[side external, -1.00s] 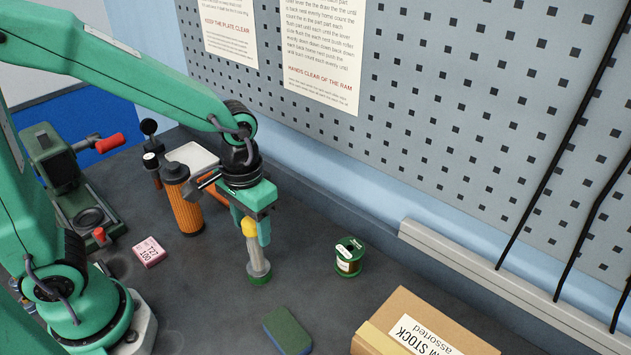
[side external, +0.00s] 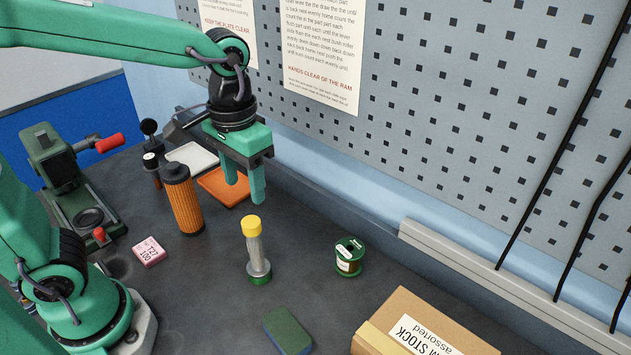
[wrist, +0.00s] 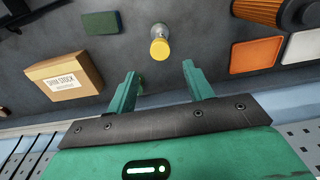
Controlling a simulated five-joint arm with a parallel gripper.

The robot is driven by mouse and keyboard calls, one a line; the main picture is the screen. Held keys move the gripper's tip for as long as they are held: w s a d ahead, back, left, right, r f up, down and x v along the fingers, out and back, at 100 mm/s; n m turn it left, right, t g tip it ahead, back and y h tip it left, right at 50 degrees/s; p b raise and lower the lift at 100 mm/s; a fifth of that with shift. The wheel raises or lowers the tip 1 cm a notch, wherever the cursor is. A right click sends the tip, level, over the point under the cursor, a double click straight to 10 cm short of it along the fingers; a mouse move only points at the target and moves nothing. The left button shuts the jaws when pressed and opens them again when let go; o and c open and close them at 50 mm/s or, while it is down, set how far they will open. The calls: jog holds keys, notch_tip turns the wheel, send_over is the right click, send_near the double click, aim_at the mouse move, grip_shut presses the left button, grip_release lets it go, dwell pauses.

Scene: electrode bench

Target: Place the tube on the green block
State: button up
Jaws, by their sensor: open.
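The tube (side external: 254,246), grey with a yellow cap, stands upright on the bench. A round green piece (side external: 260,279) sits directly under its wider grey foot; I cannot tell whether this is a separate block or part of the tube. It also shows from above in the wrist view (wrist: 159,48). A flat oblong green block (side external: 287,331) lies apart, nearer the side camera, and appears in the wrist view (wrist: 101,22). My gripper (side external: 244,200) is open and empty, above and behind the tube, not touching it. Both fingers show in the wrist view (wrist: 160,70).
A green spool (side external: 349,257) stands right of the tube. A cardboard box (side external: 390,325) is at front right. An orange cylinder (side external: 182,204) and orange tray (side external: 224,187) are at left, with a pink box (side external: 149,252) nearer. The pegboard wall (side external: 450,110) rises behind.

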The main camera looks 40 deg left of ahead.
jog(key=shift+r, duration=1.1)
jog(key=s+a+t, duration=0.5)
jog(key=s+a, duration=0.1)
jog(key=a, duration=0.3)
jog(key=shift+s+t, duration=0.2)
jog(key=shift+t, duration=0.1)
